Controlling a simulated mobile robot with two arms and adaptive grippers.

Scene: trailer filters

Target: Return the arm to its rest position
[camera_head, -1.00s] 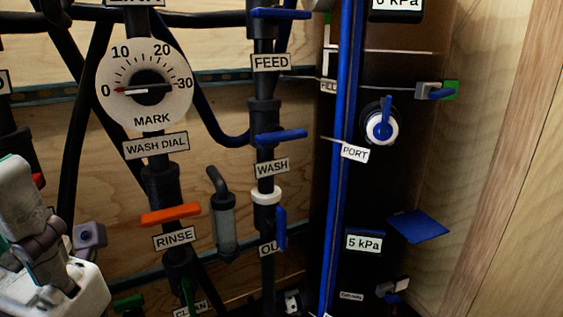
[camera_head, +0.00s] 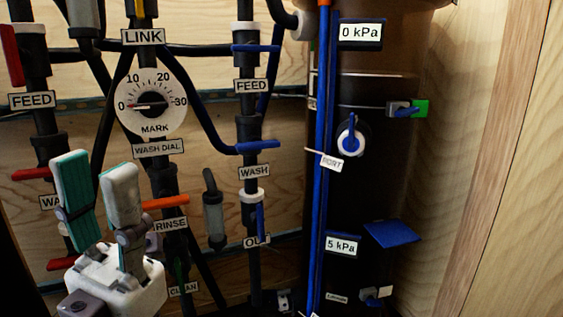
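My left gripper (camera_head: 97,178) stands at the lower left of the head view. Its two pale, teal-edged fingers point up and are spread apart, with nothing between them. It is in front of the left-hand pipes and hides part of the label and valve behind it. It appears apart from the orange RINSE handle (camera_head: 166,201), which shows just right of its fingers. My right gripper is not in view.
The wash dial (camera_head: 151,103) hangs behind the gripper. Blue valve handles sit on the FEED and WASH pipe (camera_head: 248,130). A dark filter tank (camera_head: 375,190) with a blue port knob (camera_head: 350,142) stands at right. Wooden walls (camera_head: 480,110) enclose the area.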

